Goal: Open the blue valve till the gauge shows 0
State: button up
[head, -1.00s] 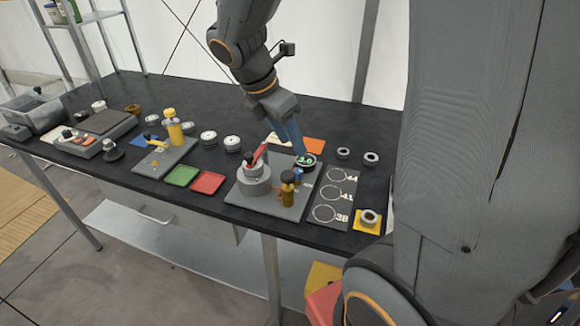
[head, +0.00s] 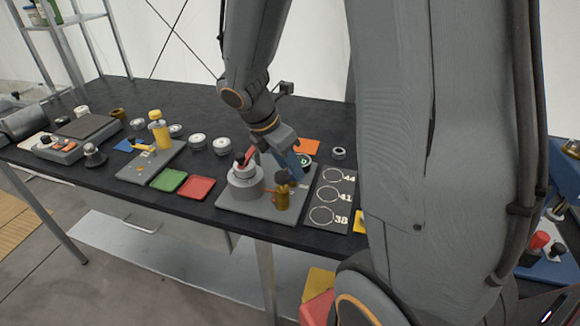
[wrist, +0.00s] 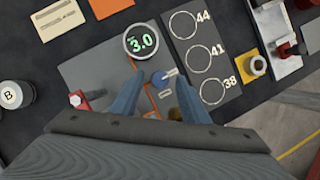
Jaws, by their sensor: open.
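In the head view my gripper (head: 291,163) is low over the plate, partly covers the gauge (head: 305,160) and hides most of the valve.
On the same plate stand a grey cylinder (head: 244,184) with a red handle (head: 249,154) and a brass fitting (head: 282,196). A dark board with circles marked 44, 41 and 38 (head: 327,200) lies to the right. Green (head: 168,180) and red (head: 197,188) trays lie left.

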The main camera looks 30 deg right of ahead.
jog(key=shift+d+f, duration=0.15)
jog(key=shift+f, duration=0.25)
grip_shut()
